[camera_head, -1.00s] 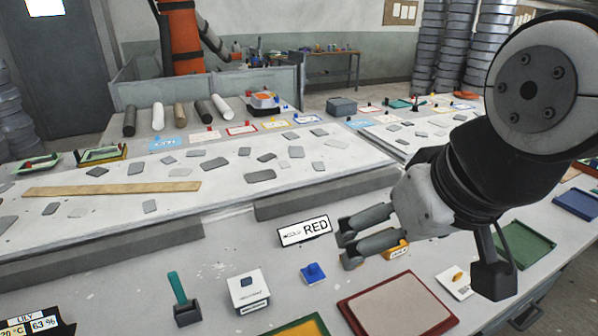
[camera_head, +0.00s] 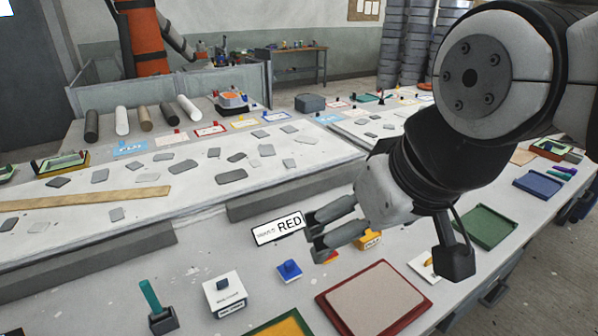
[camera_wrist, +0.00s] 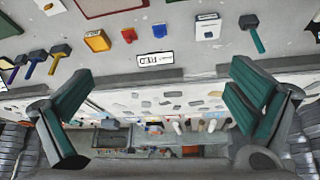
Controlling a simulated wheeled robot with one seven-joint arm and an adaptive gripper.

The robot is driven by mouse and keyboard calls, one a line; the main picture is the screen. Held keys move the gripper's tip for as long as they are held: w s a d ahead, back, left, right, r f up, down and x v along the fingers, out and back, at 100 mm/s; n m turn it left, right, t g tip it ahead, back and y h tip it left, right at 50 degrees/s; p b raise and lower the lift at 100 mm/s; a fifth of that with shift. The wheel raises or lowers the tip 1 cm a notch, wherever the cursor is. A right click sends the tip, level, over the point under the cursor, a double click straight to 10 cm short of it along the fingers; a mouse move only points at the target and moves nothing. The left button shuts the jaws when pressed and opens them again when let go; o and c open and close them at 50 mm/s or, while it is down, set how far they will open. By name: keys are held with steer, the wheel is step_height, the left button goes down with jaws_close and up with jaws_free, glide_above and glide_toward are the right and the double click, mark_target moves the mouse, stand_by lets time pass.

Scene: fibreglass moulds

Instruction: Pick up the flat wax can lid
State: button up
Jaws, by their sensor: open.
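I cannot pick out a flat wax can lid for certain in either view. My gripper (camera_head: 314,236) is open and empty above the near table, its fingers pointing left just beside the RED sign (camera_head: 278,228). In the wrist view the two teal-padded fingers (camera_wrist: 160,88) are wide apart with nothing between them.
A white labelled box (camera_head: 223,293) and a teal-handled tool (camera_head: 155,305) stand at the front left. A red-rimmed tray (camera_head: 419,315) lies in front, a green tray (camera_head: 490,228) to the right. A grey rail (camera_head: 290,193) borders the raised board behind.

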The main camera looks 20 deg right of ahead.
steer(key=w+d+f+m+g+h+b, duration=0.15)
steer(key=w+d+m, duration=0.35)
steer(key=w+d, duration=0.55)
steer(key=m+g+y+b, duration=0.2)
steer(key=m+g+b, duration=0.15)
steer(key=m, duration=0.75)
glide_above(430, 267)
steer(key=p, duration=0.1)
step_height(430, 267, down, 30)
steer(key=shift+g+h, duration=0.25)
steer(key=shift+g, duration=0.05)
step_height(430, 267, down, 8)
steer(key=shift+s+r+p, duration=0.15)
steer(key=shift+r+p, duration=0.05)
steer(key=shift+p, duration=0.2)
steer(key=shift+w+f+p, duration=0.15)
steer(key=shift+f+p, duration=0.15)
steer(key=shift+f, duration=1.05)
steer(key=shift+w+f+p, duration=0.1)
steer(key=shift+f+p, duration=0.2)
steer(key=shift+f, duration=1.05)
